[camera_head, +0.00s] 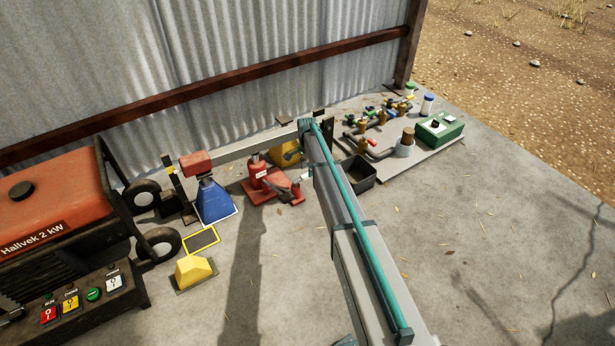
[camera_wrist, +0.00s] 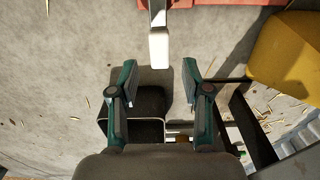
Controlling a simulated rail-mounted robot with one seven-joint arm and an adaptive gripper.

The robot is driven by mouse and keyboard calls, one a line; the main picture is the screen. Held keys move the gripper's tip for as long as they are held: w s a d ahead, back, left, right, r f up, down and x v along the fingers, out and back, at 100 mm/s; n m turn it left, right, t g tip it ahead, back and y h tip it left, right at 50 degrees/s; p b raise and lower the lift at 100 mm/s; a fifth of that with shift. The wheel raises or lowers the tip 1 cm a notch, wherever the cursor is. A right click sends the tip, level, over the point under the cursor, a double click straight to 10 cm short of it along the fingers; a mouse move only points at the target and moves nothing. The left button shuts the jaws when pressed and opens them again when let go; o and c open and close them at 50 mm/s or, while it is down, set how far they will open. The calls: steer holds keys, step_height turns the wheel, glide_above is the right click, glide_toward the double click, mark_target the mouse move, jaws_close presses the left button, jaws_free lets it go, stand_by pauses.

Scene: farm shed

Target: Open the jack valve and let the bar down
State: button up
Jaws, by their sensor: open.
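The red jack (camera_head: 259,176) stands on a red base plate (camera_head: 254,196), under the long grey bar (camera_head: 245,147). A lever with a pale end (camera_wrist: 159,48) reaches from the red base into the wrist view. My gripper (camera_wrist: 157,72) is open and empty, its fingertips to either side of the line of that lever and just short of its pale end. I cannot tell the height between them. In the head view my arm hides the gripper. I cannot make out the valve. The blue stand (camera_head: 213,200) with a red block (camera_head: 195,163) is at the bar's left end.
A yellow stand (camera_wrist: 285,60) is right of my fingers, and a black bin (camera_wrist: 150,104) lies below them. A red generator (camera_head: 50,205) and a yellow block (camera_head: 195,269) stand left. A board with pipes and valves (camera_head: 405,150) is back right. The front-right floor is clear.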

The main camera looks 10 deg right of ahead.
steer(key=shift+f+b, duration=0.4)
steer(key=shift+f, duration=1.05)
jaws_close()
